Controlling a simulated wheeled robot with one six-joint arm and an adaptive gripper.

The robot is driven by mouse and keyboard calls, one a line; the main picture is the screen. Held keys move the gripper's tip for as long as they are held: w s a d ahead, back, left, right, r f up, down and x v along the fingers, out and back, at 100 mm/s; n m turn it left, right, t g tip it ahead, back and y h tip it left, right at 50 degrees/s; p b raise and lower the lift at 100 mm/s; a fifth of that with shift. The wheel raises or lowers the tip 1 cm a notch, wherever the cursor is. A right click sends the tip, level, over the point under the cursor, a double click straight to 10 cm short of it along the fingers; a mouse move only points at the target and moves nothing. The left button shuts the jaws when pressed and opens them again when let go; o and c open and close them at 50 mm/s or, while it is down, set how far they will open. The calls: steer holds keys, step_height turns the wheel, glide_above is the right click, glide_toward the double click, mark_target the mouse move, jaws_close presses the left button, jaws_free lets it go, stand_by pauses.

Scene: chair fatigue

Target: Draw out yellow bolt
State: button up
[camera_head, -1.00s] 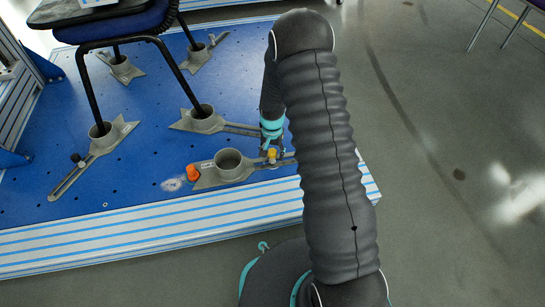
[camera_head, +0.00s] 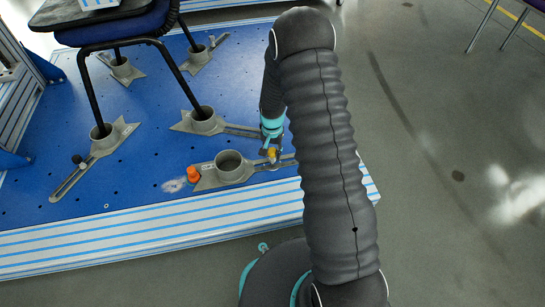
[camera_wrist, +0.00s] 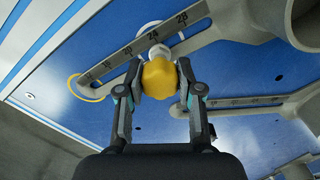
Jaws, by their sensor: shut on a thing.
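The yellow bolt (camera_wrist: 160,78) sits between the two fingers of my gripper (camera_wrist: 160,88) in the wrist view. Both fingers press on the sides of its yellow head. A pale round washer or shank (camera_wrist: 157,52) shows behind the head, over the slot of a grey scaled arm (camera_wrist: 120,55). In the head view the yellow bolt (camera_head: 271,153) is small at my gripper (camera_head: 272,150), above the slotted arm of the front grey clamp (camera_head: 229,168). I cannot tell whether the bolt is still seated in the slot.
An orange knob (camera_head: 193,174) stands left of the front clamp's cup. Other grey clamps (camera_head: 203,122) hold the chair legs on the blue plate (camera_head: 140,180). The chair (camera_head: 120,28) stands at the upper left. Grey floor (camera_head: 440,150) is free at right.

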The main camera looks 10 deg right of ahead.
steer(key=shift+r+p, duration=1)
steer(key=shift+r, duration=0.8)
steer(key=shift+r, duration=0.1)
steer(key=shift+r+p, duration=1.1)
steer(key=shift+r, duration=0.85)
